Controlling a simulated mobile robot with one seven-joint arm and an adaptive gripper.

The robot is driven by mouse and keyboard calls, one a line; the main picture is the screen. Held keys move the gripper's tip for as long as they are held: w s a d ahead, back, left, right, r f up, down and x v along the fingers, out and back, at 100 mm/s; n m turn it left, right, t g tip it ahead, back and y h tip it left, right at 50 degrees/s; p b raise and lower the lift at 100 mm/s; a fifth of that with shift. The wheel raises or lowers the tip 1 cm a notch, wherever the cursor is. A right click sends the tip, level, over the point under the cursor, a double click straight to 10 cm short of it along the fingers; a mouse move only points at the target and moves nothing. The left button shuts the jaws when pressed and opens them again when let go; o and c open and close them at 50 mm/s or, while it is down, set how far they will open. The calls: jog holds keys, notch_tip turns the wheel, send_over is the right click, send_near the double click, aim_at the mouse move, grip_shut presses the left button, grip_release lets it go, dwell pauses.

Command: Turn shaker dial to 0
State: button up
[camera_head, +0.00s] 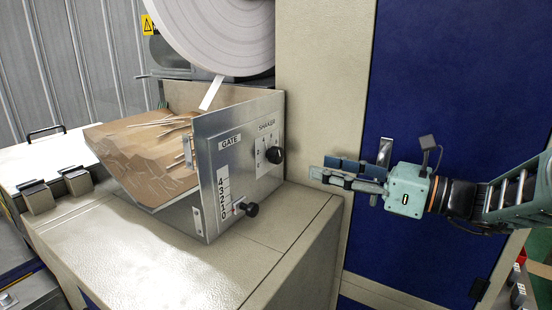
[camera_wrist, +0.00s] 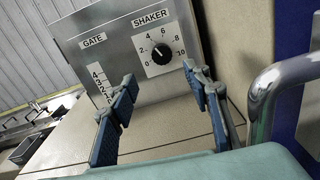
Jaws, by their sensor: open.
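The shaker dial is a black round knob (camera_wrist: 161,54) on a white scale plate marked 0 to 10, under the word SHAKER on a metal panel. Its white pointer mark seems to point up and left, near 4, but it is small. In the head view the dial (camera_head: 276,155) sits at the panel's upper right. My gripper (camera_head: 325,170) is open and empty, to the right of the dial and apart from it. In the wrist view its two blue-padded fingers (camera_wrist: 160,84) stand wide apart, with the dial showing beyond and between them.
The metal panel (camera_head: 206,165) also has a GATE scale with a black knob (camera_head: 251,209) at its lower right. A blue door with a metal handle (camera_head: 384,152) is near my gripper. A beige surface (camera_head: 150,255) lies below.

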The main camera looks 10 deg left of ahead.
aim_at(280, 157)
jog(key=x, duration=1)
jog(key=shift+w+a+p, duration=0.3)
jog(key=c, duration=1.2)
jog(key=shift+o, duration=0.2)
jog(key=shift+f, duration=0.1)
